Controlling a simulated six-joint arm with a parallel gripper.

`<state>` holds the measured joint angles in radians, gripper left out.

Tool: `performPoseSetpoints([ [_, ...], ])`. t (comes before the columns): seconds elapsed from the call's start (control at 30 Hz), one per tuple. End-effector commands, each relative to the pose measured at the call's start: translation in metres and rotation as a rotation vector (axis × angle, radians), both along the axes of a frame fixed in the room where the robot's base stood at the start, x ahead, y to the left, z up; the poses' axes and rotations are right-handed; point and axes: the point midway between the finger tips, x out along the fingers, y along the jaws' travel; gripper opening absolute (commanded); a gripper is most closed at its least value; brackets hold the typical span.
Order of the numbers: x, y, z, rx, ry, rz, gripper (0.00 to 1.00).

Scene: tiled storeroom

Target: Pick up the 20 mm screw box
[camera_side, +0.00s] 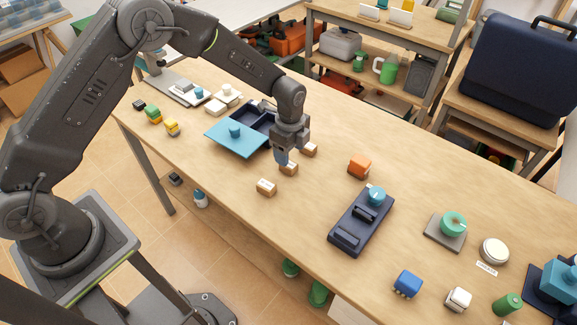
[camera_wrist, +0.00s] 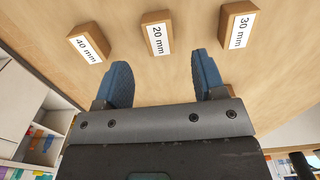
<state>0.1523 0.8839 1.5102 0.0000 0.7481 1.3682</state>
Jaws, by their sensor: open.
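The 20 mm screw box (camera_wrist: 158,36) is a small brown block with a white label, upper middle in the wrist view. It lies beyond the gap between the blue fingers of my gripper (camera_wrist: 161,63), which is open and empty. In the side view my gripper (camera_side: 281,158) points down by the middle small box (camera_side: 290,169) of a row of three and partly covers it. The 40 mm box (camera_wrist: 89,43) is to the left and the 30 mm box (camera_wrist: 238,25) to the right in the wrist view.
The other two small boxes stand near (camera_side: 266,187) and far (camera_side: 310,150) in the side view. A blue-lidded tray (camera_side: 225,143) is left of my gripper. An orange block (camera_side: 359,167) and a dark blue holder (camera_side: 347,238) are to the right. Bare wood lies between.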

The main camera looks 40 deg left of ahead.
Motion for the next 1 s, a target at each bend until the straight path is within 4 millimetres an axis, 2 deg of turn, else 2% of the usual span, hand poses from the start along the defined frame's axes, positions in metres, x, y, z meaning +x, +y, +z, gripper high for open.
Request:
performPoseSetpoints([
  [0.17, 0.000, 0.001, -0.011, 0.000, 0.001, 0.001, 0.64],
  [0.4, -0.001, 0.005, -0.046, 0.001, 0.003, 0.001, 0.64],
  [0.5, 0.000, 0.005, -0.055, 0.000, 0.000, 0.001, 0.64],
  [0.77, 0.000, 0.004, -0.057, 0.000, -0.001, 0.001, 0.64],
  [1.0, 0.000, 0.004, -0.057, 0.000, -0.001, 0.001, 0.43],
])
